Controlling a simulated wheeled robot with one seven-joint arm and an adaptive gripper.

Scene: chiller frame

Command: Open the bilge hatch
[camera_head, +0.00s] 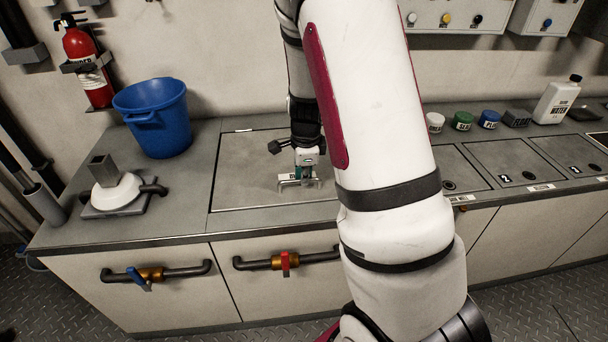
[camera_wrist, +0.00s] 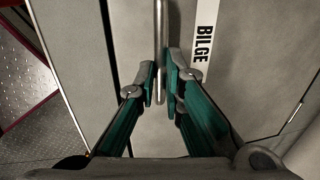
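The bilge hatch (camera_head: 250,165) is a grey panel lying flat in the counter top, and it looks closed. It has a thin metal bar handle (camera_wrist: 160,28) beside a white label reading BILGE (camera_wrist: 204,38). My gripper (camera_head: 303,173) points down at the handle; its teal fingers also show in the wrist view (camera_wrist: 161,84). The fingers are close together, one on each side of the bar, with hardly any gap left. The gripper looks shut on the handle, though the exact contact is partly hidden. My arm covers the hatch's right part in the head view.
A blue bucket (camera_head: 155,118) stands behind and left of the hatch. A white capped fitting (camera_head: 117,193) sits at the left. Two pipe valves are on the counter front below. Numbered hatches (camera_head: 510,162), small jars and a white bottle (camera_head: 556,101) are at the right.

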